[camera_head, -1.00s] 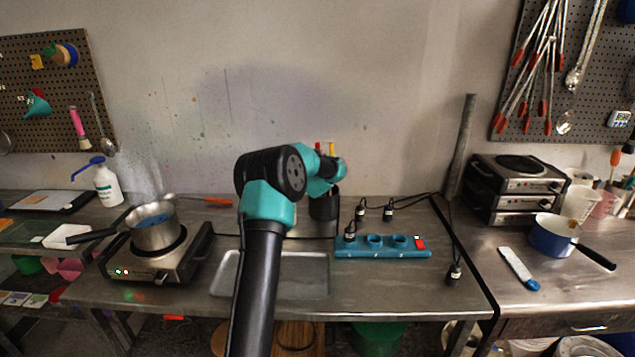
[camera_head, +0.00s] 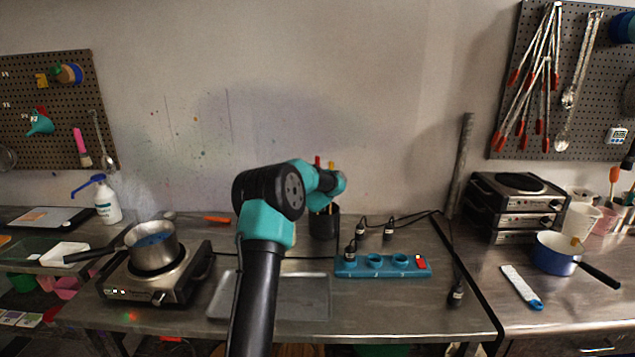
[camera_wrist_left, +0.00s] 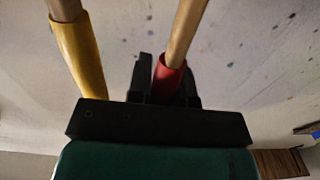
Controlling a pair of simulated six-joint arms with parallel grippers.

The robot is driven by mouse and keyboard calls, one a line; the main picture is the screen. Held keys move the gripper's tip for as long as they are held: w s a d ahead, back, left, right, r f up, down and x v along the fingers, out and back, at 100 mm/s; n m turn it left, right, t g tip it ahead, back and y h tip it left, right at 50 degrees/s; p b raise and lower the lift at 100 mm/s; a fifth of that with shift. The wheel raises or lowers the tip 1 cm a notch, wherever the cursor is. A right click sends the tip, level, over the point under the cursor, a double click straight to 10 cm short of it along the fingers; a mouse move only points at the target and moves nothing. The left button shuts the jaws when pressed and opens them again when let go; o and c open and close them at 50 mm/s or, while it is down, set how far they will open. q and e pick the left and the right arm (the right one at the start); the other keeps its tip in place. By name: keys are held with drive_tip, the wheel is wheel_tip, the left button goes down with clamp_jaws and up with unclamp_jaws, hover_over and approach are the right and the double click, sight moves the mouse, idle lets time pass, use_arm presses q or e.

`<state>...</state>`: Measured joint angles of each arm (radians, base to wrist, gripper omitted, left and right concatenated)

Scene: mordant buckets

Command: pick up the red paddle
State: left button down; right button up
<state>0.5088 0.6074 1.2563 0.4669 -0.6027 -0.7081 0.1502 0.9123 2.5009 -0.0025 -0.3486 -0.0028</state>
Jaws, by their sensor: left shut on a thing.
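The red paddle (camera_wrist_left: 168,82) shows in the left wrist view as a red handle end with a pale wooden shaft. My left gripper (camera_wrist_left: 166,90) is shut on its red part, with a dark finger on each side. In the head view only a small red tip of it (camera_head: 317,160) shows above my teal wrist. The rest is hidden behind my arm. A black holder (camera_head: 325,223) stands on the bench just below my wrist. My right gripper is not in view.
A yellow-handled paddle (camera_wrist_left: 78,50) stands close beside the red one, to its left in the wrist view. A blue socket strip (camera_head: 383,266) with plugs and black cables lies right of the holder. A hotplate (camera_head: 160,282) with a steel pot (camera_head: 152,250) stands left, a metal tray (camera_head: 305,297) in front.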

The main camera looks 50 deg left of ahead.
use_arm(q)
wheel_tip(320, 180, up, 16)
drive_tip(key=shift+r, duration=0.2)
idle(0.9)
